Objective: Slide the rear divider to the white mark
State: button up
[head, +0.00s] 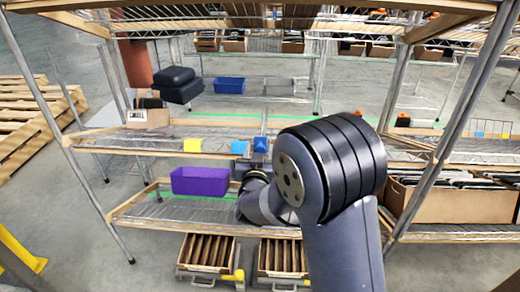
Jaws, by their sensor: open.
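Two tilted cartons stand low in front of the rack, a left carton (184,262) and a right carton (262,272), each with several upright brown dividers (208,249). I cannot tell which divider is the rear one, and I cannot make out a white mark. My arm fills the centre right and hides part of the right carton's surroundings. My gripper (260,146) is small and far off, beyond my wrist, at the middle shelf's front edge. It is open, well above the cartons and apart from them, and its fingertips are hard to make out.
A purple bin (200,182) sits on the lower wire shelf, left of my wrist. A blue bin (229,85) and black cases (177,83) are farther back. A long carton of packs (455,205) is at right. Rack posts (75,160) flank my arm.

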jog(key=shift+w, duration=0.85)
jog(key=shift+c, duration=0.2)
